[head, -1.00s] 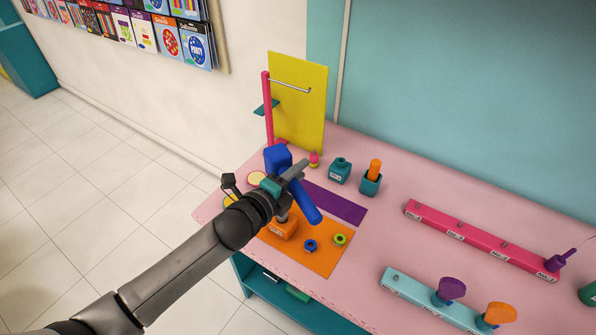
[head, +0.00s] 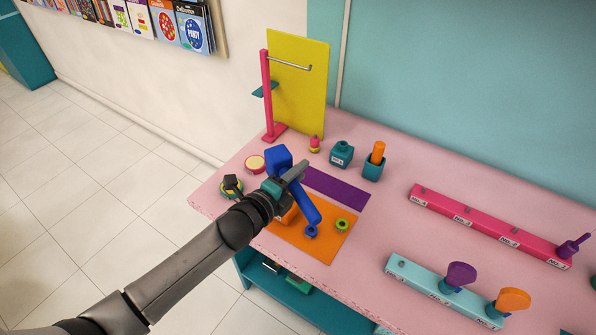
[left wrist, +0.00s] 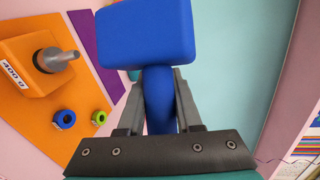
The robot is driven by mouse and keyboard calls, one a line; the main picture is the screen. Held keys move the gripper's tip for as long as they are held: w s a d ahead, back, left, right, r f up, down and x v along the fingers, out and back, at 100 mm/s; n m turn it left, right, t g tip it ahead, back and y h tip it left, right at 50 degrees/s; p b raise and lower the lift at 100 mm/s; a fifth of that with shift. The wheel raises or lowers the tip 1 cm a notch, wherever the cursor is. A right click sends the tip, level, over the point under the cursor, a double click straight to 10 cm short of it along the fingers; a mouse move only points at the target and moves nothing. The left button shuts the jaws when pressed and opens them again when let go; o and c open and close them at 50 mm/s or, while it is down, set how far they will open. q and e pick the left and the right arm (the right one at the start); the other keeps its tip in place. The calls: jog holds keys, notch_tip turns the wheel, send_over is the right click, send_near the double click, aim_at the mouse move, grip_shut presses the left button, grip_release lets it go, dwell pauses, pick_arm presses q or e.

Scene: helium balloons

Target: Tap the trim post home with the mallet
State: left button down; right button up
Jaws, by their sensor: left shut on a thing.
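My left gripper (head: 294,177) is shut on the handle of a blue mallet (head: 278,159) and holds it above the left part of the pink table. In the left wrist view the mallet's block head (left wrist: 146,33) stands beyond the two fingers. Below it an orange block (left wrist: 27,67) marked "400 g" carries a grey post (left wrist: 56,59), which I take for the trim post. The mallet head is beside the post in that view, apart from it. In the head view the arm and mallet hide most of this block. My right gripper is out of view.
The block is on an orange mat (head: 318,248) with a blue ring (head: 311,231) and a green ring (head: 342,225). A pink stand (head: 267,95) with a yellow panel (head: 303,85) is behind. Teal containers (head: 342,154) and pink and light-blue rails are to the right.

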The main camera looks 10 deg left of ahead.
pick_arm(q)
jog(key=shift+r, duration=0.1)
dwell(0.7)
notch_tip(320, 180, up, 4)
jog(key=p, duration=0.4)
jog(key=shift+f, duration=0.25)
jog(key=shift+f, duration=0.1)
